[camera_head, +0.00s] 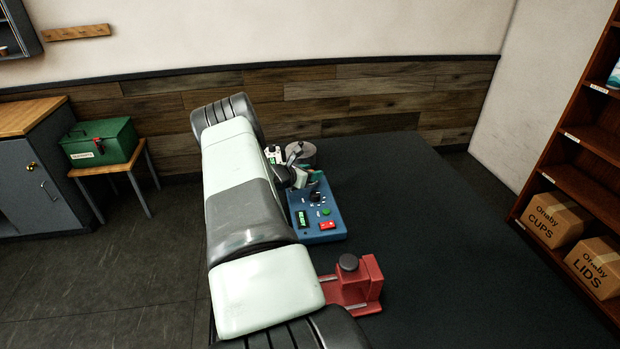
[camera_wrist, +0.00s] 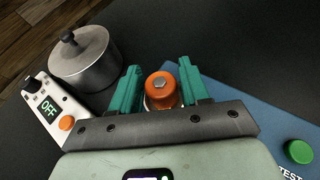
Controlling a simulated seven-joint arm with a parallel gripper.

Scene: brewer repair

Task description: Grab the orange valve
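The orange valve (camera_wrist: 161,89) is a round knob with a grey hex top, seated on a pale metal collar at the edge of the blue station. In the wrist view my gripper (camera_wrist: 159,70) has its teal fingers on either side of the valve. The fingers look open, with narrow gaps beside the valve; contact is not clear. In the head view my gripper is partly hidden by my arm, and the valve cannot be made out. The blue station (camera_head: 333,228) shows a black knob, a green button and a red switch.
A lidded metal pot (camera_wrist: 84,62) stands close to the left finger. Beside it is a white device (camera_wrist: 50,103) reading OFF. A red fixture (camera_head: 358,287) with a dark knob sits near my arm. The dark table (camera_head: 430,220) is clear to the right.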

